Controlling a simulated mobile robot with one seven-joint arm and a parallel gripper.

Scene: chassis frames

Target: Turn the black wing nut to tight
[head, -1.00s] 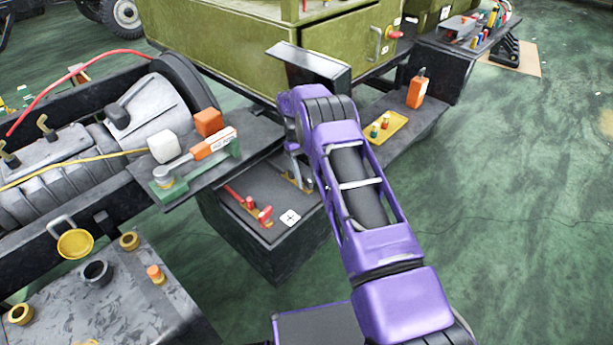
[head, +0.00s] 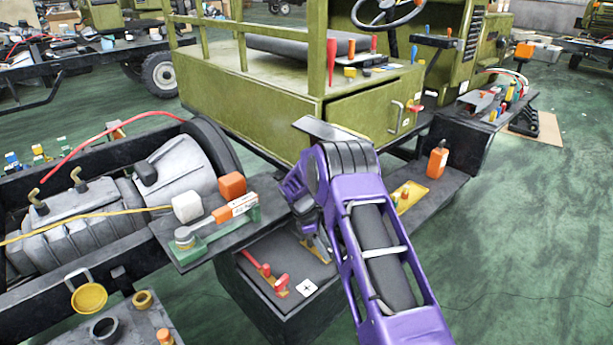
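I cannot make out a black wing nut for certain in the head view. My purple arm reaches up from the lower right and bends down over a dark box top (head: 290,258). My gripper (head: 314,236) points down there, beside a small brass-coloured plate (head: 322,252). The arm and wrist hide most of the fingers and whatever is between or under them. I cannot tell whether the fingers are open or shut, or whether they touch anything.
An orange bottle (head: 437,160) and a yellow tray (head: 411,192) are to the right. Green floor is open at right.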

